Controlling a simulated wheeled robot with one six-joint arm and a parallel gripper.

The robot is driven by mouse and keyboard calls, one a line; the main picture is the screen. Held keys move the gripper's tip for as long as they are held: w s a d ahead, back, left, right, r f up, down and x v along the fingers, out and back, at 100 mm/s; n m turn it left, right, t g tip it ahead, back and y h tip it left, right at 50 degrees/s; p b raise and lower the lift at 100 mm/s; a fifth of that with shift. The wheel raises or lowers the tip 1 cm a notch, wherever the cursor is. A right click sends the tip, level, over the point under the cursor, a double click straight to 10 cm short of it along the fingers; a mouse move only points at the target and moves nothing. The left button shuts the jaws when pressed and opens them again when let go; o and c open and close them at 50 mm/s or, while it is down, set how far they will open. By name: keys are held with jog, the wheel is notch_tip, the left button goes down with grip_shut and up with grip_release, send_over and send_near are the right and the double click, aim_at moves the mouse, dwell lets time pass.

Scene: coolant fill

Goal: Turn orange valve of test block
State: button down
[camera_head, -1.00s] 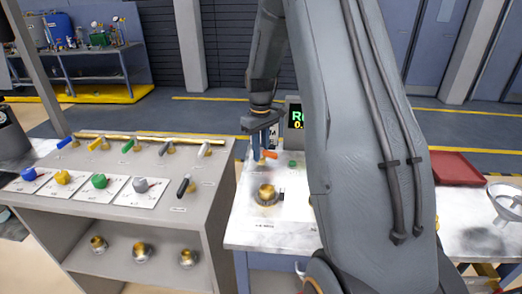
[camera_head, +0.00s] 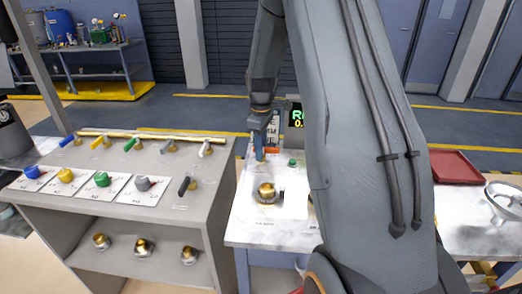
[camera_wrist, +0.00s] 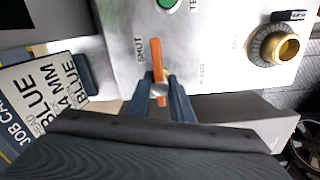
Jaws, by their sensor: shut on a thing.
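The orange valve handle (camera_wrist: 158,62) is in the wrist view, on the pale face of the test block (camera_wrist: 210,65). In the head view the orange handle (camera_head: 272,150) shows beside my gripper (camera_head: 261,155), which comes down from above at the block's back left. The lettering "SHUT" stands left of the handle in the wrist view.
A brass fitting (camera_wrist: 274,45) and a green button (camera_wrist: 168,3) are on the same block. A job card (camera_wrist: 45,95) stands at the left. Left of the block is a grey bench (camera_head: 215,170) with coloured valves and knobs. A red tray (camera_head: 455,165) lies at the right.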

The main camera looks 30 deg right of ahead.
jog(key=shift+r, duration=0.1)
jog(key=c, duration=1.6)
grip_release()
jog(key=shift+r+b, duration=1.1)
jog(key=shift+r, duration=2.75)
